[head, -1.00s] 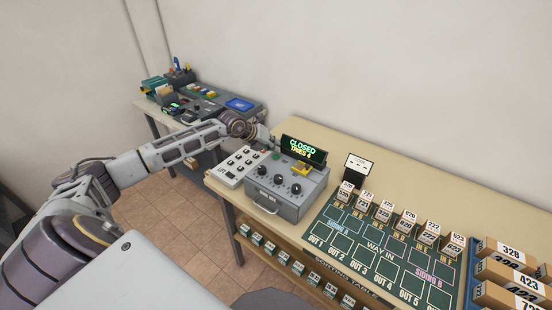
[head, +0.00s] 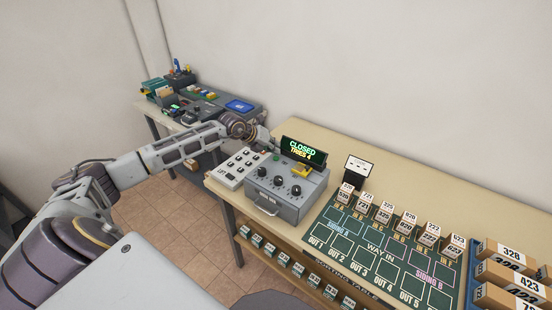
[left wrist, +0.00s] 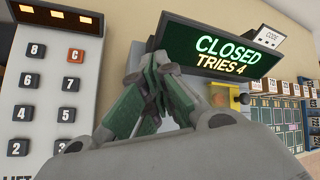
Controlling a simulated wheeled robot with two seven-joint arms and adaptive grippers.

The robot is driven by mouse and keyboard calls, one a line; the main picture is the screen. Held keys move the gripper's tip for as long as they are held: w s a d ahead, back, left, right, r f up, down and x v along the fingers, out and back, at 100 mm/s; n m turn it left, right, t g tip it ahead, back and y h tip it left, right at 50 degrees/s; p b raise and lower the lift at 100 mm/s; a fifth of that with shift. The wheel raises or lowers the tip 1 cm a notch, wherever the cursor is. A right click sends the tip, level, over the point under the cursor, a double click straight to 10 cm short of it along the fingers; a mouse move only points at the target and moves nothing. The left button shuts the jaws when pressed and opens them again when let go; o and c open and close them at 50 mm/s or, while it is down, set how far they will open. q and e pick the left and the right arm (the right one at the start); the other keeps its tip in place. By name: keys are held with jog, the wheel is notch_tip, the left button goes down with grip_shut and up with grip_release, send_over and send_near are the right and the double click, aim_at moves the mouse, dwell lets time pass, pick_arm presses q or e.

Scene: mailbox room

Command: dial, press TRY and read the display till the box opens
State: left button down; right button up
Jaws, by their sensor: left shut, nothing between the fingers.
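The grey box (head: 287,205) stands on the sorting table with several black dials (head: 278,181) on its sloped front and a handle below. Its display (head: 303,151) reads CLOSED, TRIES 4; it also shows in the left wrist view (left wrist: 222,52). My left gripper (left wrist: 148,100) is shut and empty, above the box's left part, just left of the display. In the head view the gripper is small and partly hidden. My right gripper does not show.
A white keypad (head: 238,167) with numbered keys stands left of the box. A CODE card (head: 358,169) stands to its right. Numbered parcels (head: 383,212) line the green board (head: 345,250).

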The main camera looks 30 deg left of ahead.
pick_arm(q)
jog(key=shift+f+b, duration=0.6)
jog(key=shift+f, duration=0.15)
dwell(1.3)
jog(key=shift+s+d+f, duration=0.1)
jog(key=shift+s+f, duration=0.2)
jog(key=shift+f, duration=0.3)
dwell(0.9)
jog(key=shift+r, duration=0.1)
jog(key=shift+w+r, duration=0.2)
jog(key=shift+r, duration=0.3)
jog(key=shift+w+r, duration=0.15)
jog(key=shift+r, duration=0.3)
jog(key=shift+r+p, duration=0.2)
jog(key=shift+p, duration=0.1)
jog(key=shift+r+p, duration=1.2)
jog(key=shift+r, duration=1.2)
